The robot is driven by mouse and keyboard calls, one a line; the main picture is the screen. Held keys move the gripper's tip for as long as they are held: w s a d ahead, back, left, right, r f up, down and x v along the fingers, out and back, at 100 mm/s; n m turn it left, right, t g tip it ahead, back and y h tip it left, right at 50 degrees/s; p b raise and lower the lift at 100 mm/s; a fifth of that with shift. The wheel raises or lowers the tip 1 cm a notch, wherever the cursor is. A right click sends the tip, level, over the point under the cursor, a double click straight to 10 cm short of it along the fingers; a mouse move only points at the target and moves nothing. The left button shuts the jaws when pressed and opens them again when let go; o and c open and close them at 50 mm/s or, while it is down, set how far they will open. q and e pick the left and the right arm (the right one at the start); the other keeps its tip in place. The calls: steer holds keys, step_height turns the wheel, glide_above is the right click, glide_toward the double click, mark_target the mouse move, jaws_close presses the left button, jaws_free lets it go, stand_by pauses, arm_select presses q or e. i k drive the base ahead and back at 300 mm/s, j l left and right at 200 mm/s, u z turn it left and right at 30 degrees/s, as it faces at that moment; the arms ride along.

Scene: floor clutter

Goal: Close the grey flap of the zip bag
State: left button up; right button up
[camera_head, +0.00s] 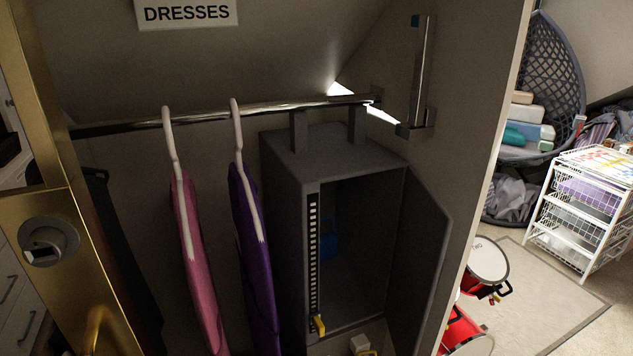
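The grey zip bag (289,199) is a tall box-shaped bag hanging by two straps from the metal rail (225,115). Its front is open and shows a dark interior. The grey flap (424,245) stands swung out to the right, away from the front opening. A row of light zip teeth (313,250) runs down the left edge of the opening. A yellow zip pull (319,324) sits near the bottom of that row. A small blue thing (328,241) shows inside the bag.
Pink (198,265) and purple (252,265) garments hang left of the bag. A small pale block (360,344) shows below it. A closet side wall (478,150) stands to the right. Beyond are red drums (465,325), a white wire drawer unit (580,215) and a hanging chair (555,70).

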mark_target(425, 226)
steer(key=i+l+u, duration=0.1)
steer(key=l+u, duration=0.25)
steer(key=l, duration=0.7)
steer(key=l+u, duration=0.3)
steer(key=l, duration=0.7)
